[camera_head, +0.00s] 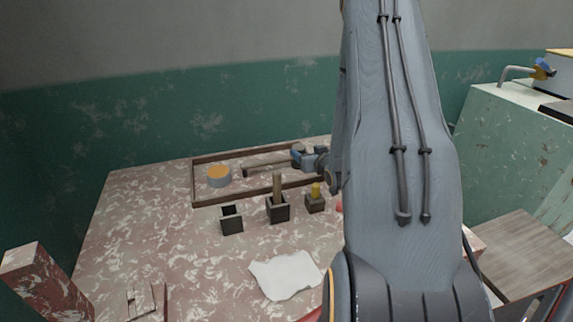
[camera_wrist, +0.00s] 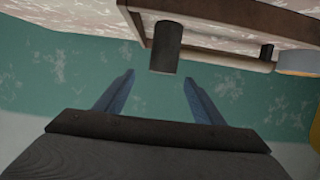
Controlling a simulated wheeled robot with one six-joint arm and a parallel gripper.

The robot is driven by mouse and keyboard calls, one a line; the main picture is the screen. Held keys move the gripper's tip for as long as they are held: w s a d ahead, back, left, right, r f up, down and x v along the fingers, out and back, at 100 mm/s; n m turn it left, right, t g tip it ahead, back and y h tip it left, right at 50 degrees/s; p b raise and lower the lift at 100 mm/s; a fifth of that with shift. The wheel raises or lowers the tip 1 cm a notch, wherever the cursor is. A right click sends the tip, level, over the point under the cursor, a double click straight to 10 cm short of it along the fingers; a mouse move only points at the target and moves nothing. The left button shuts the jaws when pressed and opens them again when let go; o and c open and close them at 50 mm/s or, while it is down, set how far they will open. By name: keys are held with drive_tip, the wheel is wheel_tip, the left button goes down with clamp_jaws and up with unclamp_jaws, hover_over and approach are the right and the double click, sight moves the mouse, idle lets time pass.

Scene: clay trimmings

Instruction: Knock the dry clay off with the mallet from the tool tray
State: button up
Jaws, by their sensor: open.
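The mallet (camera_head: 268,167) lies in the wooden-framed tool tray (camera_head: 193,187) at the back of the table. In the wrist view its dark cylindrical head (camera_wrist: 165,48) is just past my fingertips, and its pale handle (camera_wrist: 225,61) runs right to a dark end. My gripper (camera_head: 302,155) is over the tray near the head end of the mallet. In the wrist view my gripper (camera_wrist: 158,80) has its two blue fingers apart with nothing between them. I cannot make out the dry clay for sure; my arm hides part of the table.
A round orange-topped grey tub (camera_head: 219,176) sits in the tray. In front stand an empty dark holder (camera_head: 231,221), one with a wooden handle (camera_head: 277,209) and one with a yellow piece (camera_head: 315,203). A white sheet (camera_head: 286,276) lies nearer. A pale green cabinet (camera_head: 510,145) stands right.

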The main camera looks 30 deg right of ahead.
sight(301, 150)
drive_tip(key=shift+x, duration=0.95)
drive_tip(key=shift+a+f+p+x, duration=0.15)
drive_tip(key=shift+p+x, duration=0.2)
drive_tip(key=shift+x, duration=1)
drive_tip(key=shift+a+f+p+x, duration=0.1)
drive_tip(key=shift+f+p+x, duration=0.15)
drive_tip(key=shift+x, duration=1.1)
drive_tip(key=shift+c, duration=0.4)
drive_tip(key=shift+r, duration=0.1)
drive_tip(key=c, duration=1.3)
drive_tip(key=shift+c, duration=0.2)
